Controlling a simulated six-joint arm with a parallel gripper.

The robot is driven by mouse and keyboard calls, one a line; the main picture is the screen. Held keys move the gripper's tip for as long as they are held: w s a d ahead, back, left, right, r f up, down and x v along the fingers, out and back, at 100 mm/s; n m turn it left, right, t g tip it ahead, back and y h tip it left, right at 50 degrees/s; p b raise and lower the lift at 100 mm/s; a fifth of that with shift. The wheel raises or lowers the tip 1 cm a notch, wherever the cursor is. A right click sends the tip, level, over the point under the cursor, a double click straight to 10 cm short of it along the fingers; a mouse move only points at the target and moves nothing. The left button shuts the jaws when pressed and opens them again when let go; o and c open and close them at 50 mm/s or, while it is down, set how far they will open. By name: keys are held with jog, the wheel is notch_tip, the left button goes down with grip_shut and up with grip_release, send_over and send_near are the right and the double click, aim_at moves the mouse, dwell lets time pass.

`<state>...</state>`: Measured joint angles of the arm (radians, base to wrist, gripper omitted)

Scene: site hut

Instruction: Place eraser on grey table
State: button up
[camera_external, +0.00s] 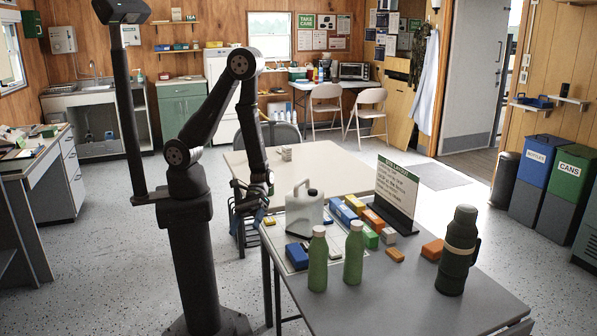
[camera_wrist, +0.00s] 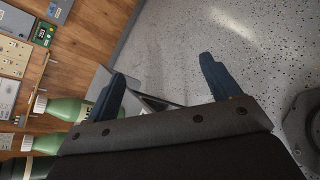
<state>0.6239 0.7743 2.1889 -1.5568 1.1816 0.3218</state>
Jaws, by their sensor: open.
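My gripper (camera_external: 258,207) is beside the left edge of the grey table (camera_external: 470,310), near the white jug. In the wrist view my gripper (camera_wrist: 163,75) has its two blue fingers apart with nothing between them; speckled floor lies beyond. I cannot tell for sure which thing is the eraser. Small block-like things on the grey table include a blue block (camera_external: 297,256) at the left, a small orange block (camera_external: 395,255) near the middle and a larger orange block (camera_external: 432,250) by the dark flask.
A white jug (camera_external: 304,212), two green bottles (camera_external: 317,262), a dark flask (camera_external: 457,252), a sign (camera_external: 398,190) and a row of coloured boxes (camera_external: 352,206) stand on the grey table. Its front right part is clear. A beige table (camera_external: 325,160) adjoins behind.

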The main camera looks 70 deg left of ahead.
jog(key=w+a+n+t+h, duration=0.35)
jog(key=n+t, duration=0.25)
jog(key=n, duration=0.4)
jog(key=n+t+y, duration=0.3)
jog(key=n+t, duration=0.3)
jog(key=n, duration=0.1)
send_near(298, 251)
jog(key=shift+w+d+f+t+h, duration=0.15)
jog(key=shift+w+d+f, duration=0.15)
jog(key=shift+d, duration=0.1)
jog(key=shift+w+d+f+t+h, duration=0.15)
jog(key=shift+d+f, duration=0.1)
jog(key=shift+d, duration=0.15)
jog(key=shift+f+x, duration=0.1)
jog(key=shift+x, duration=1.25)
jog(key=shift+f+x, duration=0.15)
jog(key=shift+x, duration=1.2)
jog(key=shift+s, duration=0.2)
jog(key=c, duration=1.4)
jog(key=shift+r, duration=0.1)
